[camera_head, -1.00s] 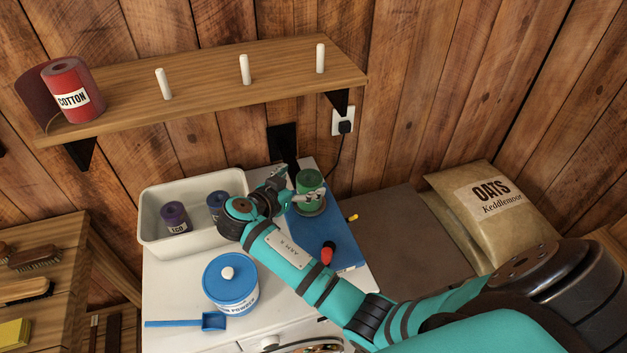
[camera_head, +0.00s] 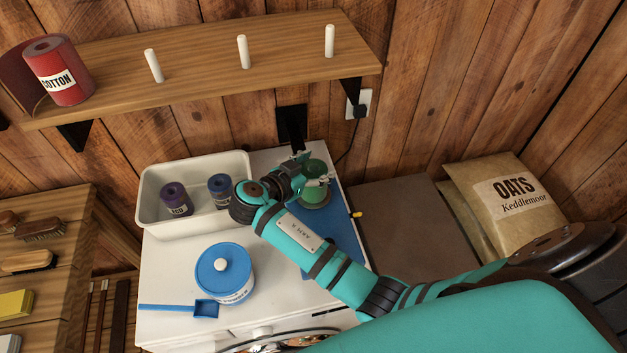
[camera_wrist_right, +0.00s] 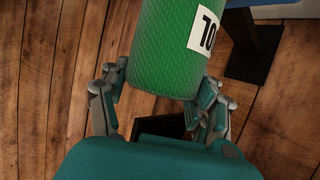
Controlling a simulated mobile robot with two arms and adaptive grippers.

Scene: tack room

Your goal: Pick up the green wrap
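The green wrap (camera_head: 314,194) is a roll standing on a round base on the blue mat (camera_head: 346,240), at the back right of the white cabinet top. In the right wrist view the green wrap (camera_wrist_right: 165,55) fills the upper middle, with part of a white label showing. My right gripper (camera_head: 308,179) is at the wrap, with a finger crossing in front of it. In the wrist view its fingers (camera_wrist_right: 165,90) flank the wrap on both sides, very close to it. I cannot tell whether they press on it. My left gripper is not in view.
A white bin (camera_head: 150,228) holding a purple wrap (camera_head: 175,199) and a blue wrap (camera_head: 220,190) stands left of my gripper. A blue-lidded tub (camera_head: 225,270) and blue scoop (camera_head: 203,308) are in front. A pegged shelf (camera_head: 200,65) with a red wrap (camera_head: 60,72) overhangs behind.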

